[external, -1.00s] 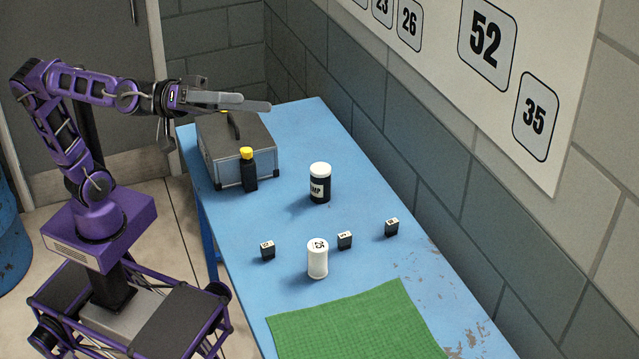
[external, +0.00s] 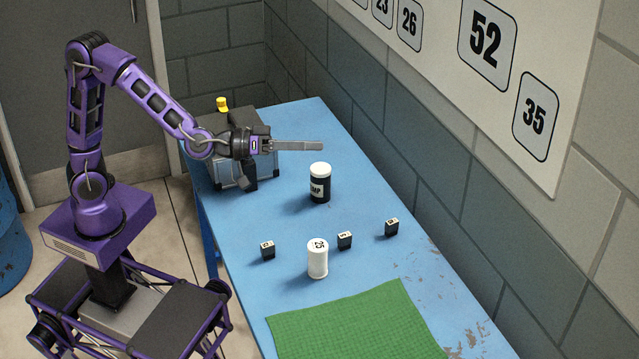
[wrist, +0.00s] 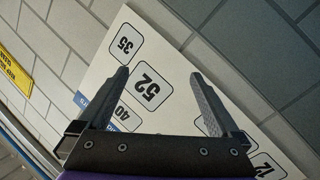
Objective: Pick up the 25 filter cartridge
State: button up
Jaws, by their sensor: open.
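The 25 filter cartridge (external: 317,262) is a white upright cylinder with dark digits on its top. It stands on the blue table (external: 290,225) just behind the green mat. My gripper (external: 300,146) is well above the table, behind the cartridge and up from it in the external view, pointing right towards the wall. In the wrist view, my gripper (wrist: 160,78) has its two fingers wide apart with nothing between them. The cartridge does not show in the wrist view, which faces the numbered wall board (wrist: 150,62).
A black jar with a white lid (external: 320,185) stands behind the cartridge. Several small black labelled blocks (external: 344,240) stand near it. A grey case (external: 228,170) is under my arm; a yellow cap (external: 222,104) shows beyond it. The green mat (external: 350,325) lies in front.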

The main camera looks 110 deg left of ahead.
jog(key=s+f+m+g, duration=0.2)
jog(key=s+f+m, duration=0.15)
jog(key=f, duration=1.15)
jog(key=m+g+h+p, duration=0.1)
jog(key=m+g+h, duration=0.1)
jog(key=m, duration=0.1)
send_near(311, 245)
jog(key=x, duration=0.9)
jog(key=shift+w+a+f, duration=0.15)
jog(key=shift+w+a, duration=0.05)
jog(key=shift+w, duration=0.1)
jog(key=x, duration=0.5)
jog(key=shift+w+d+f, duration=0.1)
jog(key=c, duration=1.5)
